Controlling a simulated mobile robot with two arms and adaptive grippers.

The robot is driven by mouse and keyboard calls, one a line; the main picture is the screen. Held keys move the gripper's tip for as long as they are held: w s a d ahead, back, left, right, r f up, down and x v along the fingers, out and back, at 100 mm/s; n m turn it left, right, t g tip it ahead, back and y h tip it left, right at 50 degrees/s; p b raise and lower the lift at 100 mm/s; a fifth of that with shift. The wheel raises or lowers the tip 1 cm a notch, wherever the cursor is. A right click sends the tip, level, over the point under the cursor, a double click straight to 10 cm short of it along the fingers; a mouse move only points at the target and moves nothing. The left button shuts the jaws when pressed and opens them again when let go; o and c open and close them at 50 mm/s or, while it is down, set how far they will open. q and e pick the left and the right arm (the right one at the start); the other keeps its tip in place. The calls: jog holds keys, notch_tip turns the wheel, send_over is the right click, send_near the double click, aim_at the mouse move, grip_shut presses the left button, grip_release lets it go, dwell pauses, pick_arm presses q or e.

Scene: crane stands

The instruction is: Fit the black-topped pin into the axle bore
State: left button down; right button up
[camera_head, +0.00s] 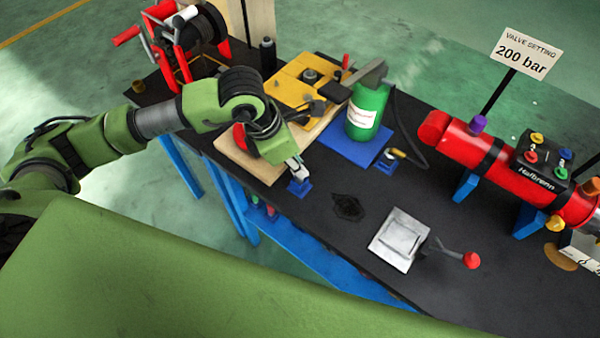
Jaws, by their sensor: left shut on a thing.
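My left gripper (287,152) reaches in from the left and points down over the near edge of the black bench. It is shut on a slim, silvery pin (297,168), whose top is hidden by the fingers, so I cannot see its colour. The pin's lower end is at a small blue holder (300,188); I cannot tell whether it is inside or just above it. A yellow fixture (298,88) sits on a wooden board behind the gripper. I cannot make out the axle bore. My right gripper is not in view.
A red winch (176,55) stands at the back left. A green bottle (367,112) stands on a blue plate, beside a second blue holder (386,164). A grey block with a red-knobbed lever (400,240) lies in front. A red cylinder (470,147) fills the right.

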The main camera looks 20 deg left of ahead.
pick_arm(q)
jog(key=shift+r+p, duration=1.45)
jog(key=shift+r, duration=1.9)
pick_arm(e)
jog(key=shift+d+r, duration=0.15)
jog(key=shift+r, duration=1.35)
pick_arm(q)
jog(key=shift+w, duration=0.1)
